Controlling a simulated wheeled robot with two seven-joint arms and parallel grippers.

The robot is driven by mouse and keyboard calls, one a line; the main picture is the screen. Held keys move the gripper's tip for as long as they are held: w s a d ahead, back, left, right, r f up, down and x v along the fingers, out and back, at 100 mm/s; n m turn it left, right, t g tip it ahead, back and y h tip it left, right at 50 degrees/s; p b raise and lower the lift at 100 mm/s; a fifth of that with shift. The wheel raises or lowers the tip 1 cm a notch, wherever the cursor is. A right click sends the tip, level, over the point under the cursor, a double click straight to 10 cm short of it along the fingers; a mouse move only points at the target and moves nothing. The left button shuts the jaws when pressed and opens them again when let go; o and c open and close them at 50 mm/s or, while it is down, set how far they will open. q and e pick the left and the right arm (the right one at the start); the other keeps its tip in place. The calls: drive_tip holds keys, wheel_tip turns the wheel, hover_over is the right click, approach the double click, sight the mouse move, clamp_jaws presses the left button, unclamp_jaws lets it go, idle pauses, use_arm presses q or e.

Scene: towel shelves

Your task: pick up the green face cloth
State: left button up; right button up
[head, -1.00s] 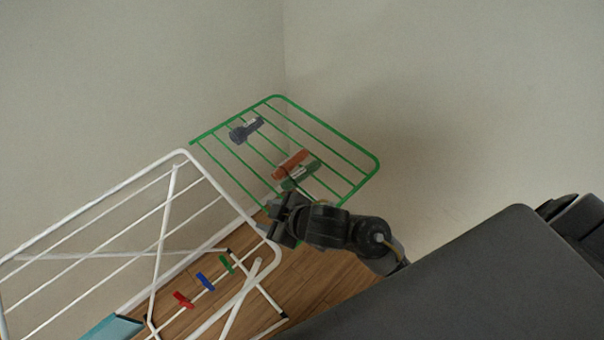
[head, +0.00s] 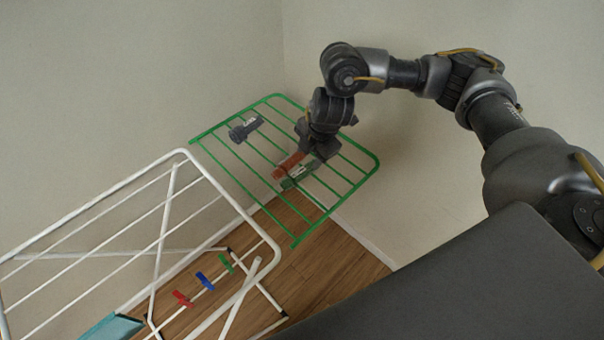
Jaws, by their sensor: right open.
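The green face cloth (head: 291,182) is a small rolled or folded piece lying on the green wire rack (head: 211,130). It lies right beside an orange cloth (head: 284,168). My right gripper (head: 314,148) is open and points down over the rack at the far end of the orange and green cloths. It hides part of the green cloth's far end. I cannot tell whether the fingers touch the cloth. My left gripper is out of view.
A dark grey cloth (head: 245,130) lies on the rack's left part. A white drying rack (head: 110,192) with red, blue and green pegs (head: 205,281) stands at left. Walls close in behind the green rack. A dark surface (head: 470,285) fills the lower right.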

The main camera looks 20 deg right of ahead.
sight(306, 169)
drive_tip(key=x, duration=0.3)
drive_tip(key=d+b+x, duration=0.1)
drive_tip(key=x, duration=0.1)
drive_tip(key=shift+w+f, duration=0.15)
drive_tip(key=shift+b+x, duration=0.4)
drive_tip(key=shift+x, duration=2.1)
drive_tip(key=shift+d+f, duration=0.1)
drive_tip(key=c, duration=0.7)
